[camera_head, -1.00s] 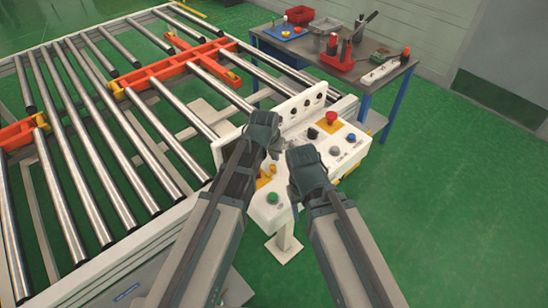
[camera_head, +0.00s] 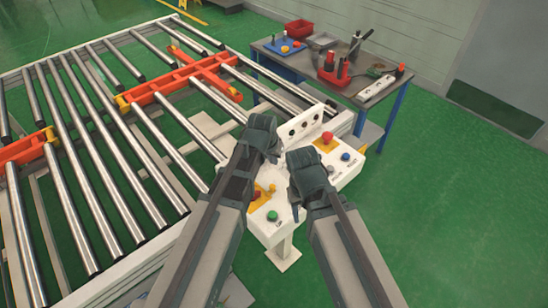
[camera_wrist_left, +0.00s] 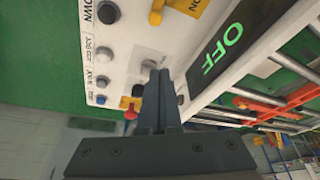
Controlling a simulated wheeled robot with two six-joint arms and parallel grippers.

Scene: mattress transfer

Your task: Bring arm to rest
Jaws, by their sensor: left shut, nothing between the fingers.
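My left gripper (camera_head: 268,128) is shut and empty, in front of the white control panel (camera_head: 258,222) in the head view. In the left wrist view its closed fingers (camera_wrist_left: 157,92) point at the panel face (camera_wrist_left: 140,25), over a light square plate with a small knob; I cannot tell whether they touch. My right gripper (camera_head: 303,160) is beside it on the right, also over the panel. Its fingers are seen from behind, so their opening is hidden. The panel carries a green button (camera_head: 272,215) and a red button (camera_head: 327,137). A display (camera_wrist_left: 222,50) reads "OFF" in green.
A roller conveyor (camera_head: 150,150) with orange crossbars (camera_head: 180,82) fills the left. A tool table (camera_head: 300,62) with a red bin (camera_head: 298,28) and bottles stands behind the panel. Green floor (camera_head: 460,220) is free on the right.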

